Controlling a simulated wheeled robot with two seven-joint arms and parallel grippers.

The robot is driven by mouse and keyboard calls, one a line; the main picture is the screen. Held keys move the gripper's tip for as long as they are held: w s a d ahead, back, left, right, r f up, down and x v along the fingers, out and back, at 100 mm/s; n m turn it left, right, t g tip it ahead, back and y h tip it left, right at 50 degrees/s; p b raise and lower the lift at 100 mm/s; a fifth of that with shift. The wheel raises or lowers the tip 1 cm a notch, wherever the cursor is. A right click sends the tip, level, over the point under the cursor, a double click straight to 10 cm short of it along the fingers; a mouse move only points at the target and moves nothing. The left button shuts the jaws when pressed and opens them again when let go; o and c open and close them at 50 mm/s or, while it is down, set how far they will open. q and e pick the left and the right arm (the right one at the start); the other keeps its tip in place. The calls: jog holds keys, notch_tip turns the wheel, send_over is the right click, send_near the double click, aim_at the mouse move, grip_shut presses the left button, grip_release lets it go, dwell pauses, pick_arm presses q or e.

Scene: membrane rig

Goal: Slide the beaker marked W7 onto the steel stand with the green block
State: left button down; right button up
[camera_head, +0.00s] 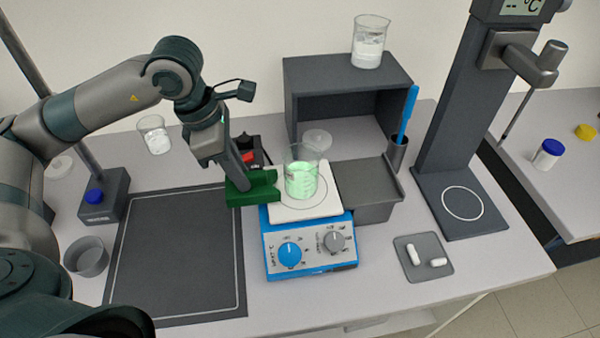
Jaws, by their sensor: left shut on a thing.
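My left gripper (243,182) is shut on the green block (252,190), just left of the hotplate. A glass beaker with pale green liquid (301,181) stands upright on the white top of the blue hotplate (300,212). The block's right end is close to the beaker's left side; I cannot tell whether they touch. No W7 mark is readable on the beaker. The grey steel stand (366,188) is directly right of the hotplate, its flat top bare and roughly level with the plate. My right gripper is not in view.
A grey shelf (345,75) behind bears a beaker of white powder (369,42). A cup holds a blue stick (407,115) behind the stand. A tall dark column (455,110) stands right. A small tray (423,258) with white pieces is in front. The dark mat (175,255) is bare.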

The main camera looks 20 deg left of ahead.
aim_at(257, 173)
pick_arm(q)
jog(key=shift+w+d, duration=0.15)
jog(key=shift+d, duration=0.05)
jog(key=shift+w+d, duration=0.25)
jog(key=shift+d, duration=0.2)
jog(key=shift+d, duration=0.1)
jog(key=shift+w+d, duration=0.4)
jog(key=shift+d, duration=0.2)
jog(key=shift+w+d, duration=0.25)
jog(key=shift+d, duration=0.1)
jog(key=shift+d+b, duration=0.15)
jog(key=shift+b, duration=0.15)
